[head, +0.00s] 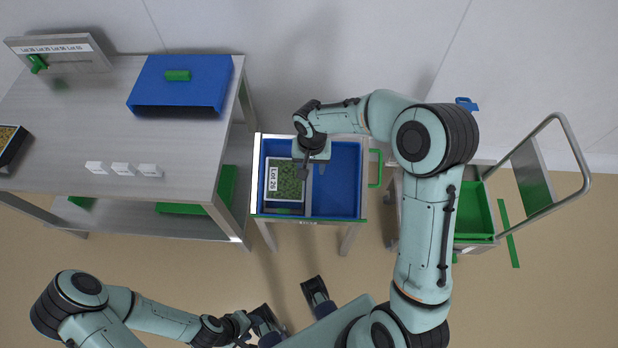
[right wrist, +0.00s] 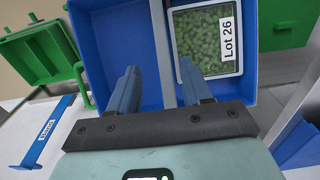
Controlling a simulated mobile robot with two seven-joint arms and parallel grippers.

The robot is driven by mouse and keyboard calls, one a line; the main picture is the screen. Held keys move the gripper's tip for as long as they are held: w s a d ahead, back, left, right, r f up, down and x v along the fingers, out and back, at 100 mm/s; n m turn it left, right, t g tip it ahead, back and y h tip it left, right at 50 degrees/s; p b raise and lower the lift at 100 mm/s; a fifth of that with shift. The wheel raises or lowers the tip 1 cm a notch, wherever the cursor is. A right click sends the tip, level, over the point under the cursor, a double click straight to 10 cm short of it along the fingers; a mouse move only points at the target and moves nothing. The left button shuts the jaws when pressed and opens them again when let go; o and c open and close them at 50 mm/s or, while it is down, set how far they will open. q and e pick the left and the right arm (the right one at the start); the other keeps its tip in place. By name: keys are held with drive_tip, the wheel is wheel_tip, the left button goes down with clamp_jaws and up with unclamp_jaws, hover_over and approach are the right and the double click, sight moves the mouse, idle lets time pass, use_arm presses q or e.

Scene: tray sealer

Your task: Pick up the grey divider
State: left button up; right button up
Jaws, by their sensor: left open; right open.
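The grey divider (head: 309,199) stands in the blue bin (head: 337,205), splitting it into a left and a right compartment in the head view. In the right wrist view, the divider (right wrist: 160,45) runs lengthwise between my two fingertips. My right gripper (head: 301,171) is open above the bin, over the divider; in the right wrist view the gripper (right wrist: 159,73) has one finger on either side of it, and I cannot tell whether they touch it. Its far end is partly hidden by my wrist in the head view. My left gripper (head: 250,325) is open and empty near my base, low in the picture.
A tray labelled Lot 26 (head: 286,180), filled with green pieces, lies in the bin's left compartment. The right compartment is empty. A steel table (head: 75,140) with a blue box (head: 150,90) stands left. A trolley with a green crate (head: 473,212) stands right.

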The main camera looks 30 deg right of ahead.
sight(310, 174)
drive_tip(key=f, duration=0.6)
drive_tip(key=shift+w+a+f, duration=0.1)
drive_tip(key=shift+w+f, duration=0.2)
drive_tip(key=shift+f, duration=0.05)
clamp_jaws()
